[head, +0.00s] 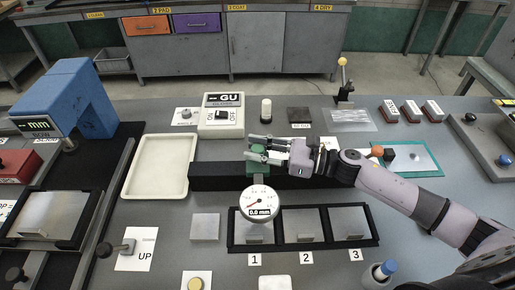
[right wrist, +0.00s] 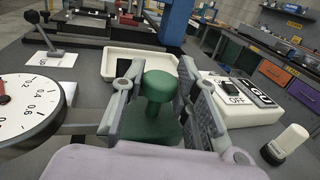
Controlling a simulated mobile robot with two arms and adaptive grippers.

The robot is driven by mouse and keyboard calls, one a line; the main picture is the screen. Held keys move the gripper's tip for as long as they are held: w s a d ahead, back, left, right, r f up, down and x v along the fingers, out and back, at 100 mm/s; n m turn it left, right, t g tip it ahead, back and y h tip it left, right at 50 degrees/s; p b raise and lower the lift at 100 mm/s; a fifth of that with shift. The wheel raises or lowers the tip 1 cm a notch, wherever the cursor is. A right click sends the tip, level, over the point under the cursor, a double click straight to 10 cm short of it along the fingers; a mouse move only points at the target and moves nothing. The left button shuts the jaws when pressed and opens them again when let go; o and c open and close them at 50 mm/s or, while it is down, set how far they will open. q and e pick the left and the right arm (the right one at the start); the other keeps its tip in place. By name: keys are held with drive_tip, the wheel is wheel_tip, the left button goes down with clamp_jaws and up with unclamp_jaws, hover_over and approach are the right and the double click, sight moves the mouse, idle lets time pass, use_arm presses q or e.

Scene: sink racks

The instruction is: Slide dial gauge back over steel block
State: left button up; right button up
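The dial gauge (head: 258,203), a round white face with a red needle and "0.0 mm", hangs in front of a black rail (head: 215,177), over the rear of tray compartment 1. Its face shows in part in the right wrist view (right wrist: 28,105). Its green carriage has a green knob (right wrist: 160,86). My right gripper (head: 257,148) has one finger on each side of this knob, seemingly with slim gaps. Steel blocks (head: 303,225) lie in the compartments marked 1, 2 and 3; the gauge partly hides the first. Another steel block (head: 205,227) lies left of the tray. My left gripper is not visible.
An empty cream tray (head: 130,190) stands at the rail's left end. A control box with an ON/OFF switch (head: 222,116) and a white cylinder (head: 266,110) stand behind the rail. A blue machine (head: 62,98) is at far left. My right arm crosses above the table's right side.

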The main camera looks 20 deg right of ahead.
clamp_jaws()
idle(0.3)
drive_tip(key=shift+a, duration=0.1)
drive_tip(key=w+a, duration=0.1)
drive_tip(key=a, duration=0.3)
drive_tip(key=w+a, duration=0.1)
drive_tip(key=a, duration=0.3)
drive_tip(key=w+a, duration=0.1)
drive_tip(key=a, duration=0.3)
drive_tip(key=shift+w+a, duration=0.35)
drive_tip(key=shift+a, duration=0.05)
drive_tip(key=shift+o, duration=0.4)
unclamp_jaws()
drive_tip(key=o, duration=0.4)
drive_tip(key=shift+a, duration=0.2)
drive_tip(key=shift+o, duration=0.2)
drive_tip(key=shift+d, duration=0.1)
